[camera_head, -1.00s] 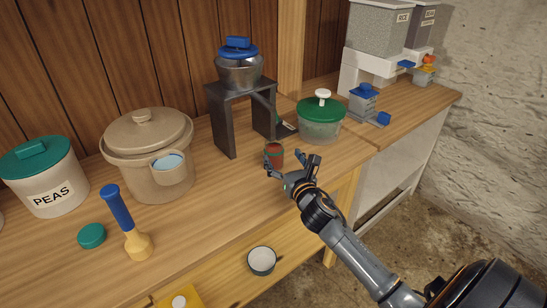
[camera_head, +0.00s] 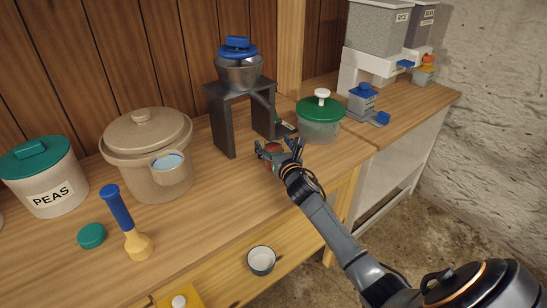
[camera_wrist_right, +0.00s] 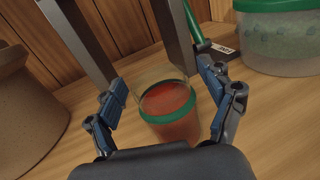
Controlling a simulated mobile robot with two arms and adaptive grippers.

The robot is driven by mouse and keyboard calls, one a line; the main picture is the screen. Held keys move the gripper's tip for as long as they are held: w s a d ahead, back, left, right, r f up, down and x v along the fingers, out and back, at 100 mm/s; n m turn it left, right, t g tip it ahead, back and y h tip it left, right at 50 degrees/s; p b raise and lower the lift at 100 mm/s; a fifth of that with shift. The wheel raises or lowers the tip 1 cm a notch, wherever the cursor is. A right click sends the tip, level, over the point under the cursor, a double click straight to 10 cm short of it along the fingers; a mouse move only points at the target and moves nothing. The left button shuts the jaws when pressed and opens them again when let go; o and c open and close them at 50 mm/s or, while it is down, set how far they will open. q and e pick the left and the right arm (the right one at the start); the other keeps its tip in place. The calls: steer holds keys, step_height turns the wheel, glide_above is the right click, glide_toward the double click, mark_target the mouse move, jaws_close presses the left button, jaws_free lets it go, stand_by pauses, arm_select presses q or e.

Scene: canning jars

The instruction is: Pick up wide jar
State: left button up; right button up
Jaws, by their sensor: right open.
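The wide jar (camera_wrist_right: 170,108) is a clear glass jar with red contents and a green band. In the right wrist view it stands upright on the wooden counter between the two fingers of my right gripper (camera_wrist_right: 168,100). The fingers are open on either side of it, and I see no firm contact. My left gripper is not in view.
A grey stand (camera_head: 222,118) with a metal pot (camera_head: 239,72) is just behind the jar. A green-lidded container (camera_head: 320,128) stands to the right. A beige crock (camera_head: 130,150) is to the left.

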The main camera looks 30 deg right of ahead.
steer(key=shift+c, duration=0.4)
jaws_close()
